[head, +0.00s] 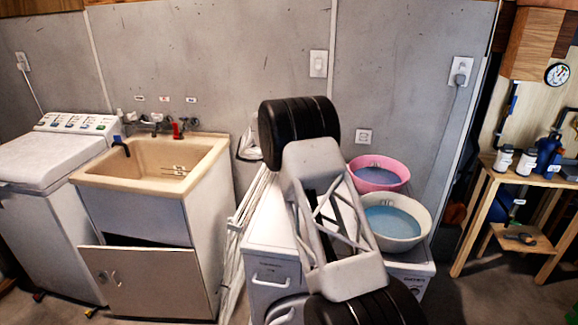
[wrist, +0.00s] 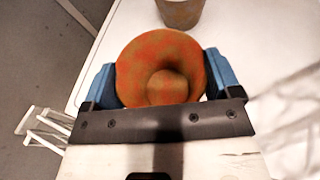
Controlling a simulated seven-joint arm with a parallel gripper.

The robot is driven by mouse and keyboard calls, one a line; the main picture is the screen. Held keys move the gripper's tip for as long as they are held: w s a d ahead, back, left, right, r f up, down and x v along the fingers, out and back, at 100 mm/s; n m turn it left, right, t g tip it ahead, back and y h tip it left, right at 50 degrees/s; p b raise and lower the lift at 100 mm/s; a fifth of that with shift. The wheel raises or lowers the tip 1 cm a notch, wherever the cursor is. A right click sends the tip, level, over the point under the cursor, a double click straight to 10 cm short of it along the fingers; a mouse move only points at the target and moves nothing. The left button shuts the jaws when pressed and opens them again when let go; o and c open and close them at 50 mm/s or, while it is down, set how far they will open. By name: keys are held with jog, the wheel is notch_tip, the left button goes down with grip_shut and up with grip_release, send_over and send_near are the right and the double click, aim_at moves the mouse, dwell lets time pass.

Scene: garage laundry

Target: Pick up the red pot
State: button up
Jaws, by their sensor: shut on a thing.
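The red pot (wrist: 138,62), worn orange-red with a round opening, shows in the wrist view between the two blue fingers. My gripper (wrist: 160,78) is shut on it, one finger against each side. A white surface (wrist: 258,55) lies beneath; I cannot tell whether the pot touches it. In the head view my own arm hides the gripper and the red pot.
A second, brownish pot (wrist: 181,12) stands just beyond the red one. A pink basin (head: 378,172) and a cream basin (head: 412,243) sit on the white machines, right of my arm. A sink (head: 155,165) stands left. A wooden shelf unit (head: 484,215) is at the right.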

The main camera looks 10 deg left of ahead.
jog(key=shift+s+r, duration=0.1)
jog(key=shift+r, duration=0.7)
jog(key=s+d, duration=0.2)
jog(key=s, duration=0.5)
jog(key=s+d+r, duration=0.1)
jog(key=s+d, duration=0.2)
jog(key=s, duration=0.4)
jog(key=shift+s+d+r, duration=0.15)
jog(key=shift+s+d, duration=0.1)
jog(key=shift+s, duration=0.15)
jog(key=s+d+r, duration=0.3)
jog(key=s+d, duration=0.1)
jog(key=d, duration=0.7)
jog(key=s+d+r, duration=0.3)
jog(key=s+d, duration=0.1)
jog(key=d, duration=0.6)
jog(key=s+d+r, duration=0.3)
jog(key=s+d, duration=0.2)
jog(key=d, duration=0.6)
jog(key=shift+d, duration=0.3)
jog(key=shift+f, duration=0.1)
notch_tip(320, 180, down, 6)
